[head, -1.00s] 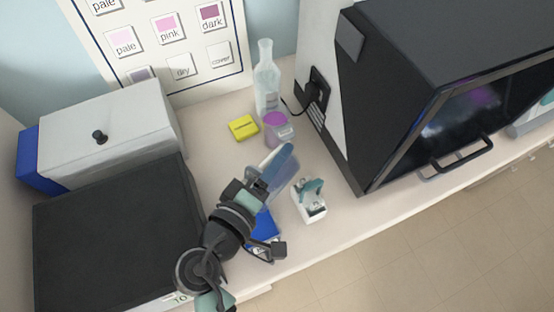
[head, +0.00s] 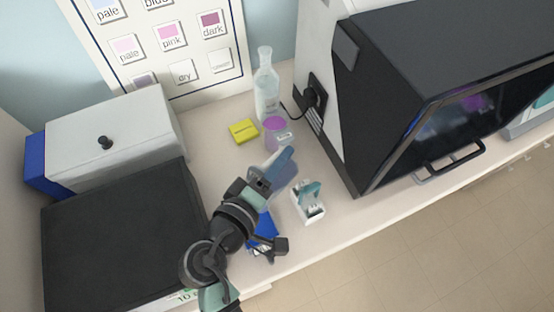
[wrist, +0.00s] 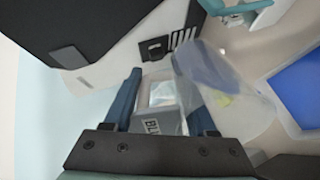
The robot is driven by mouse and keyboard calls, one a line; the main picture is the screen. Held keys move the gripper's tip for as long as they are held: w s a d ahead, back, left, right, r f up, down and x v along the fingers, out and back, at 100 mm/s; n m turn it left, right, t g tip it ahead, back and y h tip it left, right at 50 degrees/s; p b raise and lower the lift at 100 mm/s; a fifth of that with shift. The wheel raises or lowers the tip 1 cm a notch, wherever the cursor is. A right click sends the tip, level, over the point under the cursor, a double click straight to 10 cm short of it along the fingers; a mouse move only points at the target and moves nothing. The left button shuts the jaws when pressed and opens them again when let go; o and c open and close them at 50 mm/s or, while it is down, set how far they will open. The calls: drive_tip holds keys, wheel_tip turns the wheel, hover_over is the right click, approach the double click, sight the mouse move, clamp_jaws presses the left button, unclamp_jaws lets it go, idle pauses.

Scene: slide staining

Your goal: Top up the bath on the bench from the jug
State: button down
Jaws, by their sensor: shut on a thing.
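My gripper (wrist: 160,100) is shut on a clear jug (wrist: 215,75) with blue liquid in it. A grey label starting "BL" shows between the fingers. In the head view the jug (head: 286,175) is beyond my wrist, partly hidden by the fingers, and I cannot tell its tilt exactly. A blue-filled, pale-rimmed vessel, apparently the bath (head: 266,226), sits on the bench partly under my arm. It shows at the right of the wrist view (wrist: 303,85), beside the jug. I see no liquid stream.
A white holder with a teal part (head: 309,203) stands right of the jug. A purple-filled beaker (head: 276,134), a clear bottle (head: 266,88) and a yellow block (head: 243,131) stand behind. A black-fronted cabinet (head: 400,90) is at right; a black box (head: 115,235) is at left.

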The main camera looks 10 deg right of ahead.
drive_tip(key=shift+r, duration=0.15)
drive_tip(key=shift+w+d+r+g+p, duration=0.15)
drive_tip(key=shift+g+p, duration=0.15)
drive_tip(key=shift+p, duration=1.05)
drive_tip(key=g+y+p, duration=0.1)
drive_tip(key=p, duration=0.2)
drive_tip(key=shift+w+d+r, duration=0.1)
drive_tip(key=shift+w+d, duration=0.1)
drive_tip(key=shift+f+y+p, duration=0.2)
drive_tip(key=shift+y+p, duration=0.1)
drive_tip(key=shift+p, duration=0.1)
drive_tip(key=g+p, duration=0.1)
drive_tip(key=p, duration=0.1)
drive_tip(key=shift+w+d+r+y+p, duration=0.2)
drive_tip(key=shift+y+p, duration=0.1)
drive_tip(key=shift+p, duration=0.1)
drive_tip(key=p, duration=0.2)
drive_tip(key=g+y+p, duration=0.1)
drive_tip(key=p, duration=0.1)
drive_tip(key=shift+w+d+f+m+g+p, duration=0.1)
drive_tip(key=shift+w+m+g+p, duration=0.05)
drive_tip(key=shift+m+g+p, duration=0.2)
drive_tip(key=shift+f+g+y+p, duration=0.25)
drive_tip(key=shift+y+p, duration=0.05)
drive_tip(key=shift+p, duration=0.1)
drive_tip(key=shift+p, duration=0.5)
